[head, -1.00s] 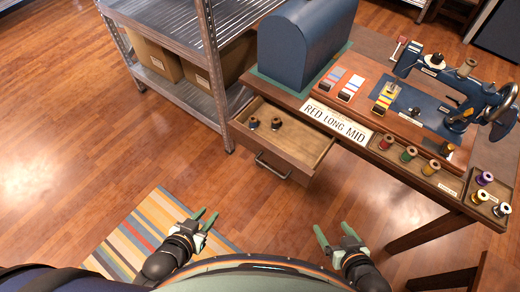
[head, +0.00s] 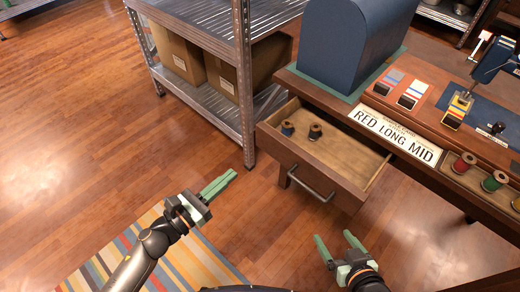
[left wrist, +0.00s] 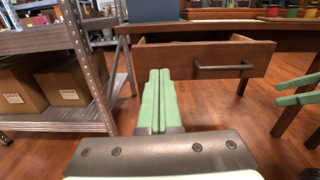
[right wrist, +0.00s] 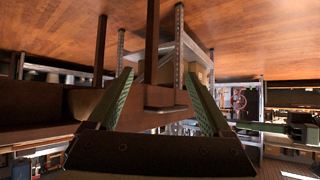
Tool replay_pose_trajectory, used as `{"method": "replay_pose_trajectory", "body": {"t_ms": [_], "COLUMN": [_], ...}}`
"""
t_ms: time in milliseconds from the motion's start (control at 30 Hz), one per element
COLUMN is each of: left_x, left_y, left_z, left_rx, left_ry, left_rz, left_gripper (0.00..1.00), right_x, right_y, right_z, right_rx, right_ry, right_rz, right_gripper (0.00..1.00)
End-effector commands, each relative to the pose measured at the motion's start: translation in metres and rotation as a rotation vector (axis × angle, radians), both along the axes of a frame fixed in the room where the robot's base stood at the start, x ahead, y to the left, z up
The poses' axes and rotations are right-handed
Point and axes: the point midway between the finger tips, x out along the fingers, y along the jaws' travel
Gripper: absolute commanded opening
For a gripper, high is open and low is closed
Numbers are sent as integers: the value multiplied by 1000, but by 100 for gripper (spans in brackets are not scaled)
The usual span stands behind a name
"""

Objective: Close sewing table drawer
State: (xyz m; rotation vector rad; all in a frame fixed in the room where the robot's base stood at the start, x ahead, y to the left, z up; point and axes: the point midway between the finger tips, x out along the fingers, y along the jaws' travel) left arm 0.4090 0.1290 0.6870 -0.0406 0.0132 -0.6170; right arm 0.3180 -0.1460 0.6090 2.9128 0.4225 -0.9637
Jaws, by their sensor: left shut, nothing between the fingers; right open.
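The sewing table drawer (head: 302,170) is pulled out from the table (head: 440,180), with two thread spools (head: 288,128) inside at its left. Its dark bar handle (head: 311,184) is on the front face and also shows in the left wrist view (left wrist: 224,68). My left gripper (head: 226,181) is shut and empty, in front of and left of the drawer, apart from it. In the left wrist view its fingers (left wrist: 159,75) point toward the drawer front. My right gripper (head: 336,243) is open and empty, below and in front of the drawer, not touching it.
A metal shelf (head: 242,80) with cardboard boxes (head: 255,70) stands left of the table. A blue domed cover (head: 355,45), a "RED LONG MID" sign (head: 397,134) and several spools are on the tabletop. A striped rug (head: 140,255) lies on the open wooden floor.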

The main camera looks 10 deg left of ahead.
Motion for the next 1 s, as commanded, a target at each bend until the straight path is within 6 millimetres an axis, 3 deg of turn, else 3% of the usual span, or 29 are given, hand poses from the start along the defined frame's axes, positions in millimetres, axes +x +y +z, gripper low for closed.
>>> {"method": "replay_pose_trajectory", "body": {"t_ms": [233,700,1000], "left_x": [14,87,111], "left_y": [-12,-65,-83], "left_z": [0,0,-1], "left_rx": [38,34,33], "left_ry": [-30,-27,-24], "left_rz": [-14,-13,-12], "left_gripper": [0,0,0], "right_x": [-4,-15,-12], "right_y": [1,1,1], "right_z": [-5,-17,-14], "right_rx": [1,2,1], "right_ry": [23,85,65], "right_rz": [1,-1,-1], "right_gripper": [84,84,84]}}
